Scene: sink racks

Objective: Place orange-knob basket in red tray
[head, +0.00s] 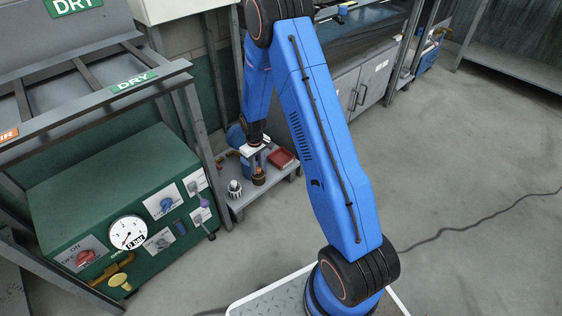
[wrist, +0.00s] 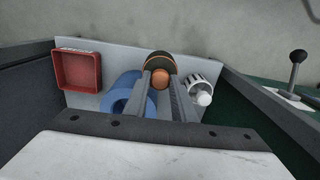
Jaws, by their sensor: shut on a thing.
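The orange-knob basket (wrist: 158,58) is dark with an orange rim and a round orange knob. In the wrist view the two fingers of my gripper (wrist: 160,80) close on its knob. In the head view the basket (head: 259,178) hangs below my gripper (head: 257,164); I cannot tell whether it touches the shelf. The red tray (wrist: 97,71) lies at the left of the wrist view, apart from the basket, and looks empty. In the head view the red tray (head: 281,159) is just right of my gripper.
A white basket with a white knob (wrist: 203,86) stands close right of the held basket. Blue round things (wrist: 117,103) lie between it and the tray. The grey shelf (head: 240,205) has a narrow front edge. A green panel box (head: 110,190) stands at left.

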